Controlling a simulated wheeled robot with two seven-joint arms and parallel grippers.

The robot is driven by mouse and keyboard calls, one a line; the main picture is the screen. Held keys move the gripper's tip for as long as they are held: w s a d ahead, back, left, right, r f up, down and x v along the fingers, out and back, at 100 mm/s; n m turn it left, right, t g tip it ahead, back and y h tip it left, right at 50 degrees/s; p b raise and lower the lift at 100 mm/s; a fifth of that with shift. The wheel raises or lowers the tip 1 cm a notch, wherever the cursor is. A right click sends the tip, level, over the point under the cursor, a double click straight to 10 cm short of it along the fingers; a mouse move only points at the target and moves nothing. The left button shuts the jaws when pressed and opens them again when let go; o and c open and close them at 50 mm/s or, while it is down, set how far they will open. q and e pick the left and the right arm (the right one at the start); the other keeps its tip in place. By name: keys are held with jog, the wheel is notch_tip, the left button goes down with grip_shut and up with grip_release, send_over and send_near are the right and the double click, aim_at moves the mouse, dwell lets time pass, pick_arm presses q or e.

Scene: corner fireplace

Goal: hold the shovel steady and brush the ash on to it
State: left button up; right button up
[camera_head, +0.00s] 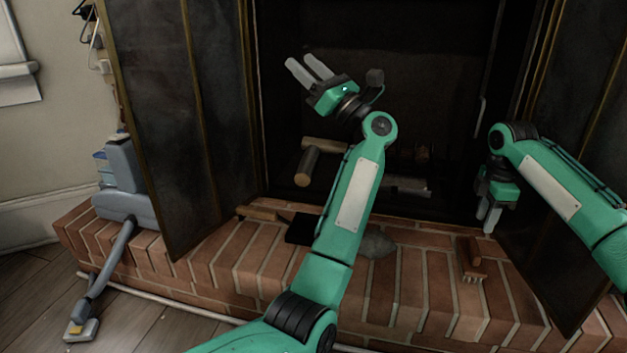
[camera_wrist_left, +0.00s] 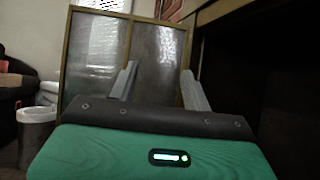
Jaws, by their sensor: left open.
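The shovel has a dark pan (camera_head: 301,229) and a wooden handle (camera_head: 257,213) pointing left. It lies on the brick hearth, partly hidden behind my left arm. A grey ash heap (camera_head: 378,245) lies on the bricks just right of that arm, which hides part of it. A brown brush (camera_head: 472,260) with pale bristles lies on the hearth further right. My left gripper (camera_head: 305,69) is open and empty, raised in front of the fireplace opening, above and away from the shovel. Its fingers also show in the left wrist view (camera_wrist_left: 160,82). My right gripper (camera_head: 487,218) points down above the brush, apart from it; its finger gap is unclear.
Logs (camera_head: 308,166) lie in the dark fireplace. Open dark screen panels (camera_head: 165,110) stand at both sides. A grey vacuum cleaner (camera_head: 125,195) stands at the hearth's left end. The left wrist view shows a bin (camera_wrist_left: 37,130). Bare brick lies between ash and brush.

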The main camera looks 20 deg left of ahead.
pick_arm(q)
jog(key=w+a+f+h, duration=0.25)
jog(key=w+f, duration=0.25)
jog(key=f, duration=0.3)
jog(key=n+g+h, duration=0.4)
jog(key=g+h, duration=0.3)
jog(key=h, duration=0.1)
send_near(277, 213)
jog(key=shift+w+d+r, duration=0.25)
jog(key=shift+d, duration=0.3)
jog(key=shift+a+f, duration=0.2)
jog(key=x, duration=1.3)
jog(key=shift+s+f, duration=0.1)
jog(key=shift+s, duration=0.05)
grip_shut()
